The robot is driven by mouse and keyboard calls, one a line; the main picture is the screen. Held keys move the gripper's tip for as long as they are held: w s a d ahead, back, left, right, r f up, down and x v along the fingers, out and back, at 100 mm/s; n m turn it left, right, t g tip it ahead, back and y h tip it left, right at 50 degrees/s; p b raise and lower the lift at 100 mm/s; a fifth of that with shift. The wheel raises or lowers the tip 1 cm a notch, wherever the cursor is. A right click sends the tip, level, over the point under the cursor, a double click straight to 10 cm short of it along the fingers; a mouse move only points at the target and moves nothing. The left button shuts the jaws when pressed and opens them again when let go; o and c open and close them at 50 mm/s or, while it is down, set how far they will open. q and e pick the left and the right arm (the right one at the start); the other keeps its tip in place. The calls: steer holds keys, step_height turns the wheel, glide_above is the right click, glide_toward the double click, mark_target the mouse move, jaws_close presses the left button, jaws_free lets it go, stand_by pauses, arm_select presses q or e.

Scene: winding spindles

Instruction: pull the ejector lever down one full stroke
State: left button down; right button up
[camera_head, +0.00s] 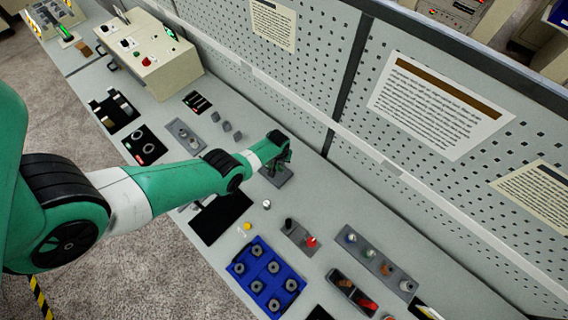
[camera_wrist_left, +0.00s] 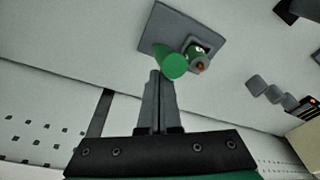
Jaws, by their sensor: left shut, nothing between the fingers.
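The ejector lever appears to be the device with a green round end (camera_wrist_left: 173,66) on a grey base plate (camera_wrist_left: 152,38) in the left wrist view. A second green part with an orange tip (camera_wrist_left: 200,67) sits beside the round end. In the head view the grey base (camera_head: 277,178) shows under my left gripper (camera_head: 284,158), which hides most of the lever. My left gripper also shows in the left wrist view (camera_wrist_left: 160,76), with its fingers together and empty. Its fingertips are right at the green end; I cannot tell if they touch it. My right gripper is not in view.
A perforated wall (camera_head: 300,80) runs behind the bench. Small grey blocks (camera_head: 226,126) lie left of the lever. A blue tray (camera_head: 240,268) with several rings, a button box (camera_head: 300,235) and a spool rack (camera_head: 375,258) stand nearer and to the right. A beige control box (camera_head: 150,75) stands far left.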

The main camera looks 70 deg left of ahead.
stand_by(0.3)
arm_select(q)
steer(key=shift+w+a+r, duration=0.35)
steer(key=shift+w+r, duration=0.15)
steer(key=shift+w, duration=0.25)
